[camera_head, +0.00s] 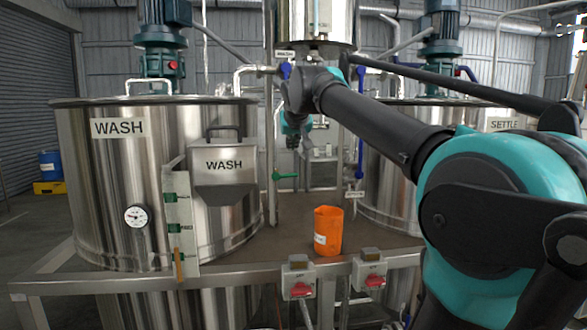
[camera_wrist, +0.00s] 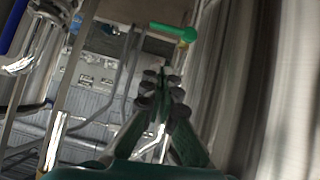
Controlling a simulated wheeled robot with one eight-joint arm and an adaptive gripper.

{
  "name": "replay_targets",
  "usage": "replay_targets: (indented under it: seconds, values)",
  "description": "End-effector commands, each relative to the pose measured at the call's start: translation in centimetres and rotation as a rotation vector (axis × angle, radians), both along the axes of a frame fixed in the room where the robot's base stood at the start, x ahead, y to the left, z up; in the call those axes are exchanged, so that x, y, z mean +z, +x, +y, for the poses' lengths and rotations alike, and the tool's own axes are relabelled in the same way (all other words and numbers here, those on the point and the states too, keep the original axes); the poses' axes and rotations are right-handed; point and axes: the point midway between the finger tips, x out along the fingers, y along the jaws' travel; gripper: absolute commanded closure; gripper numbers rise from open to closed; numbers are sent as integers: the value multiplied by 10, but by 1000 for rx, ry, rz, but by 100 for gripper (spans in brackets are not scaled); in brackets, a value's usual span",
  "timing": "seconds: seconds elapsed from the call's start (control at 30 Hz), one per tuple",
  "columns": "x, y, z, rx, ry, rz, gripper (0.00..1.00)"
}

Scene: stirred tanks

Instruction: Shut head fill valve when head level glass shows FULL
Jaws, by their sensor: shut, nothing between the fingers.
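The steel head tank (camera_head: 335,25) hangs at top centre, its top cut off by the frame. A narrow pale strip (camera_head: 317,14) on its front may be the level glass; its reading is too small to tell. A green lever (camera_head: 286,176) sits on a vertical pipe below it, and a green lever also shows in the wrist view (camera_wrist: 175,33). Blue handles show at the upper pipe (camera_head: 286,71) and the right pipe (camera_head: 361,155). I cannot tell which is the head fill valve. My gripper (camera_head: 293,143) points down above the green lever, apart from it; its fingers (camera_wrist: 163,82) are shut and empty.
The WASH tank (camera_head: 95,180) with its hopper (camera_head: 223,175) stands left, the SETTLE tank (camera_head: 395,190) right. An orange jug (camera_head: 328,230) stands on the deck between them. Two red switches (camera_head: 299,289) (camera_head: 373,281) are on the front rail. My arm covers much of the right.

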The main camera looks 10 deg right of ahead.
Motion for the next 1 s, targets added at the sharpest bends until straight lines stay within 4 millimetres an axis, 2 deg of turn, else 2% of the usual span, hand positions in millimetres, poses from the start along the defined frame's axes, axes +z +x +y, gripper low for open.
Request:
replay_targets:
  seconds: [0.1, 0.23, 0.37, 0.77, 1.0]
  values:
    - [0, -4, -1, 4, 27, -45, 100]
    - [-4, 2, -1, 4, 33, -54, 100]
    - [-14, 18, -2, 3, 34, -53, 100]
    - [-57, 82, -4, 4, 32, -52, 100]
    - [-87, 85, -6, 5, 31, -52, 100]
